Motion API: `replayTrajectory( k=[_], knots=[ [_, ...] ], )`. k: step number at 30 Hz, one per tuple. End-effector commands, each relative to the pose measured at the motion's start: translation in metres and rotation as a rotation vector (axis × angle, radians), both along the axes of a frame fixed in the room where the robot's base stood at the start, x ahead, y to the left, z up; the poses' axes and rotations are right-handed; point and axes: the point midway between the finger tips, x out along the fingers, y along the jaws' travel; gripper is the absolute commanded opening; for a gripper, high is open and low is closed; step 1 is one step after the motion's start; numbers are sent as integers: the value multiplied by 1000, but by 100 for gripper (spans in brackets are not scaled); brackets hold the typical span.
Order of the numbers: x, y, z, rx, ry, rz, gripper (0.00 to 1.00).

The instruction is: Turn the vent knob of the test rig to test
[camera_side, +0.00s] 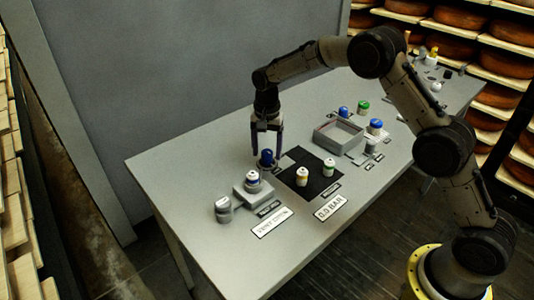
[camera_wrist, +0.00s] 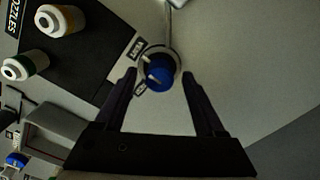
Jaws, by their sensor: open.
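The vent knob, a blue knob on a pale round base, stands on the grey table (camera_side: 266,157). In the wrist view the blue knob (camera_wrist: 160,77) shows a white pointer mark, with two small dark labels beside its base too small to read surely. My gripper (camera_side: 266,151) points straight down over it. In the wrist view my gripper (camera_wrist: 159,74) is open, one finger on each side of the knob, with visible gaps; I cannot tell contact depth. A sign (camera_side: 272,222) on the table appears to read VENT OPEN.
A 0.0 BAR sign (camera_side: 330,207) lies nearby. A black mat (camera_side: 314,187) holds two small white bottles. A grey block with a white bottle (camera_side: 253,181) and a grey cylinder (camera_side: 223,209) stand to the front left. A grey tray (camera_side: 338,136) is behind right.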

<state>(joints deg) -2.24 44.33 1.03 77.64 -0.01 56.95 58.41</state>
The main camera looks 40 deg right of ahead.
Motion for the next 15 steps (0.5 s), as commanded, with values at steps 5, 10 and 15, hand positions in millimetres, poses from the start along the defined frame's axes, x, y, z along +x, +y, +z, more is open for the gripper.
replayTrajectory(
  k=[5, 10, 15],
  knots=[
    [-1, 0, -13, 0, 2, 0, 72],
    [-1, 0, -15, 0, 1, 0, 72],
    [0, 0, -15, 0, 1, 0, 66]
  ],
)
